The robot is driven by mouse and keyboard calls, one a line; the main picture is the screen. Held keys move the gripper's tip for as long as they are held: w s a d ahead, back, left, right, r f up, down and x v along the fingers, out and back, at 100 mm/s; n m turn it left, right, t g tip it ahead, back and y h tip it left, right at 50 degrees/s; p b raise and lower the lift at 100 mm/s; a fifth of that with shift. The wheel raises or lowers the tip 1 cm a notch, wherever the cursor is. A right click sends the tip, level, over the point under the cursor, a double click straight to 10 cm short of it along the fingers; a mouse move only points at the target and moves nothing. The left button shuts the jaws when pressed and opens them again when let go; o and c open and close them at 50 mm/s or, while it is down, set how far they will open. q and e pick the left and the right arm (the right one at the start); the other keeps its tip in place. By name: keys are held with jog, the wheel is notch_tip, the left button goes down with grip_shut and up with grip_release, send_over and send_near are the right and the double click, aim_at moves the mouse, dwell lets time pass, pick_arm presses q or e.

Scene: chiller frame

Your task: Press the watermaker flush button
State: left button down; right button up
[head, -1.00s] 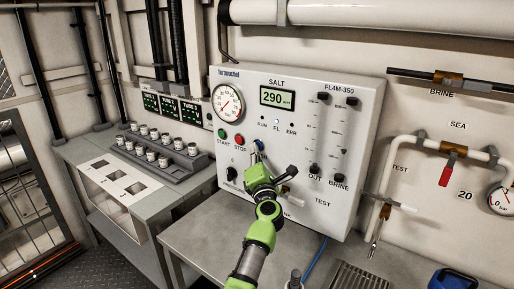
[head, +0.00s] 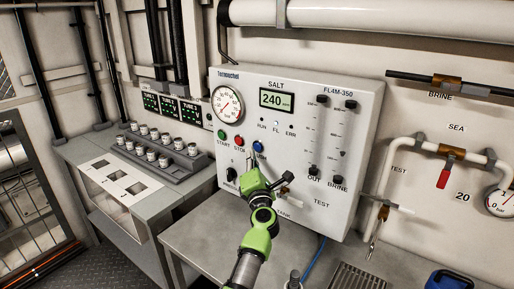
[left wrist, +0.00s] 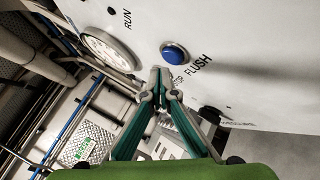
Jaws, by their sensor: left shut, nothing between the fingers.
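The blue flush button (head: 257,146) is on the front of the white watermaker panel (head: 365,150), right of the red STOP button (head: 239,141). In the left wrist view the blue button (left wrist: 174,53) shows whole, with the word FLUSH beside it. My left gripper (head: 250,160) is in front of the panel, just below and left of the button. Its fingertips (left wrist: 160,70) are shut together and empty. They appear apart from the button, which is uncovered. My right gripper is not in view.
A green START button (head: 221,135), a black knob (head: 231,174) and a round gauge (head: 227,104) are close by on the panel. The display (head: 277,100) reads 240. A grey bench (head: 205,240) lies below. A red-handled valve (head: 446,172) is on the right wall.

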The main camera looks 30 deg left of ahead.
pick_arm(q)
jog(key=s+p, duration=0.1)
jog(key=s, duration=0.1)
jog(key=s+p, duration=0.1)
jog(key=s, duration=0.1)
jog(key=shift+s+a, duration=0.2)
jog(key=shift+s, duration=0.1)
dwell(0.6)
